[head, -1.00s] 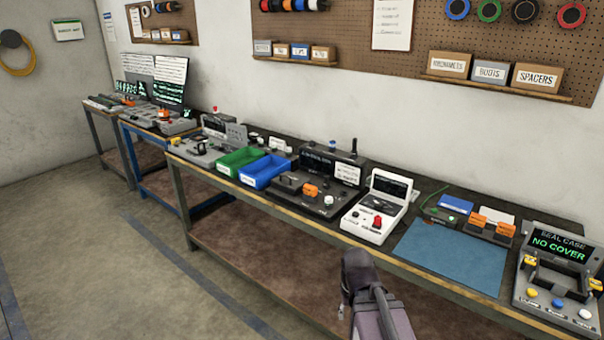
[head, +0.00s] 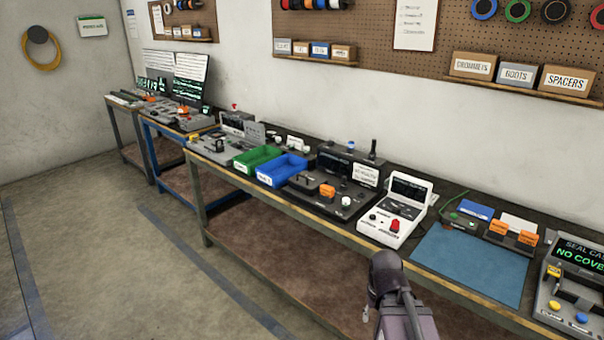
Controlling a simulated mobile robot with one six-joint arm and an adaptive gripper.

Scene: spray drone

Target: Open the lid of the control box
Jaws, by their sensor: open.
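I cannot read any label saying control box. A black bench unit (head: 318,200) stands mid-bench, with a small handled dark box on its left, an orange block (head: 327,191), a white knob and a dark display housing behind. To its right is a white console (head: 393,226) with a raised dark screen and a red knob; I cannot tell whether either is the control box. Part of my arm (head: 398,295) rises from the bottom edge, in front of the bench and below the white console. My gripper's fingers cannot be made out.
Green (head: 257,157) and blue (head: 282,170) bins sit left of the black unit. A blue mat (head: 470,263) lies right of the white console. A seal-case station (head: 575,290) is cut off at the right edge. The floor (head: 120,270) before the bench is clear.

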